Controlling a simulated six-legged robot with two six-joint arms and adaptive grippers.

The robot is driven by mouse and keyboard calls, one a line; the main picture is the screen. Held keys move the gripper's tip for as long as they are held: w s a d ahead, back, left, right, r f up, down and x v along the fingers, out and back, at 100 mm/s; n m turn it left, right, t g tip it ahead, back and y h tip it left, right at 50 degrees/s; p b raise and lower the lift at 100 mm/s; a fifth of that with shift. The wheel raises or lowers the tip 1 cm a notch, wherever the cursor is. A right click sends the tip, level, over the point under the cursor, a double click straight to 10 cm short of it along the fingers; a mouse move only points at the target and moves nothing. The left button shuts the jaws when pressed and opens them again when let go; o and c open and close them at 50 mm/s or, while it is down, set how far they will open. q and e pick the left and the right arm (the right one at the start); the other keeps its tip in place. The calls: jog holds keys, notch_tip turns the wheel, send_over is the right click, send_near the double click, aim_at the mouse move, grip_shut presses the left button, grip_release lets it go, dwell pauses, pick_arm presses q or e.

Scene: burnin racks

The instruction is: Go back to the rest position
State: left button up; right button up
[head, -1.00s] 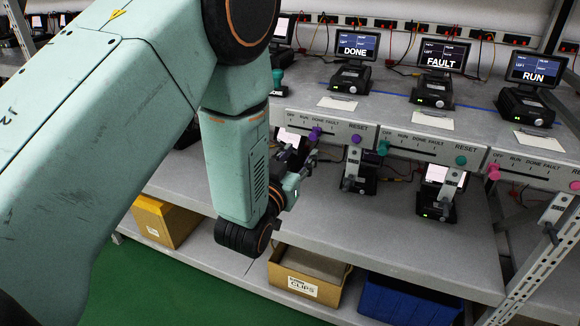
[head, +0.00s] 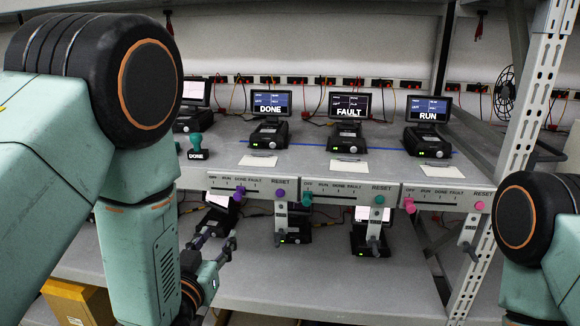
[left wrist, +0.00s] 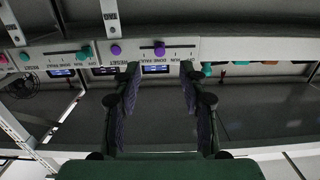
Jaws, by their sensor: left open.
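My left gripper (head: 222,243) is low at the left of the head view, in front of the lower bay of the rack. Part of it is behind my own forearm. In the left wrist view its two dark fingers (left wrist: 160,85) stand apart with nothing between them. Beyond them is the grey control strip with a purple slider knob (left wrist: 160,49) and a purple reset knob (left wrist: 116,50). The same strip shows in the head view with its slider knob (head: 239,191). My right arm shows at the right edge, but its gripper is out of view.
Testers with screens reading DONE (head: 271,103), FAULT (head: 349,107) and RUN (head: 428,111) stand on the upper shelf. A teal stamp (head: 197,147) marked DONE stands left of them. A perforated rack post (head: 535,90) rises at the right. A yellow bin (head: 75,300) is low left.

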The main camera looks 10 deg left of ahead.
pick_arm(q)
jog(key=s+a+f+g+b, duration=0.1)
jog(key=s+f+g, duration=0.5)
jog(key=f, duration=0.5)
jog(key=s+a+f+g+b, duration=0.1)
jog(key=s+f+g, duration=0.3)
jog(key=s+f, duration=0.5)
jog(key=s+f+g+b, duration=0.2)
jog(key=s+f+g, duration=0.1)
jog(key=s+f, duration=0.4)
jog(key=s+a+f+n+g+b, duration=0.1)
jog(key=s+f+g, duration=0.3)
jog(key=s, duration=0.9)
notch_tip(320, 180, down, 3)
jog(key=shift+f+b, duration=0.1)
jog(key=shift+b, duration=0.5)
